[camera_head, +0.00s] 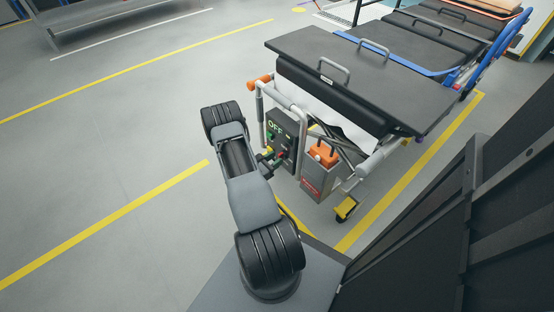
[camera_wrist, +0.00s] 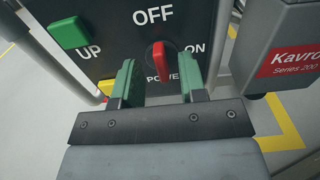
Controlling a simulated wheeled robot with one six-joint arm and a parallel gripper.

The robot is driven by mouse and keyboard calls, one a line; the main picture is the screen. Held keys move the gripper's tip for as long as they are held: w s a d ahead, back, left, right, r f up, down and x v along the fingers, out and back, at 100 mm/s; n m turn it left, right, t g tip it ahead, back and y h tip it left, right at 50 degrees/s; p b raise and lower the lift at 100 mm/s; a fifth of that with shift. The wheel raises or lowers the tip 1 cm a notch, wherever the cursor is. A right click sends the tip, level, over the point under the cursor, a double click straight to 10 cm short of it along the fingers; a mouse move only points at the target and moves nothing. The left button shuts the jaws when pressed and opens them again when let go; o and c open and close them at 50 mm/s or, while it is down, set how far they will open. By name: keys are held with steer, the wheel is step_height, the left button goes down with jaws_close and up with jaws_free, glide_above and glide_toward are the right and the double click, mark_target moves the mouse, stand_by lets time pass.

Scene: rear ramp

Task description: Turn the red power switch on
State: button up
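The red power switch (camera_wrist: 160,60) is a small upright lever on a dark control panel (camera_wrist: 110,20), in the upper middle of the wrist view. It points up towards the OFF label, with ON to its right and POWER below, partly covered. My gripper (camera_wrist: 159,78) has its two green-tipped fingers apart, one on either side of the switch, with gaps visible. I cannot tell how far the fingertips are from the panel. In the head view the control panel (camera_head: 286,128) is on the cart's near end, with my gripper (camera_head: 268,158) in front of it.
A green UP button (camera_wrist: 69,33) is left of the switch. A grey box (camera_wrist: 280,45) labelled Kavro is at right. The cart's black top (camera_head: 360,75) overhangs the panel, and an orange-topped grey box (camera_head: 319,172) stands beside it. The floor at left is clear.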

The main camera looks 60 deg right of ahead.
steer(key=shift+s+d, duration=0.25)
steer(key=shift+d, duration=0.45)
steer(key=shift+c, duration=0.4)
jaws_close()
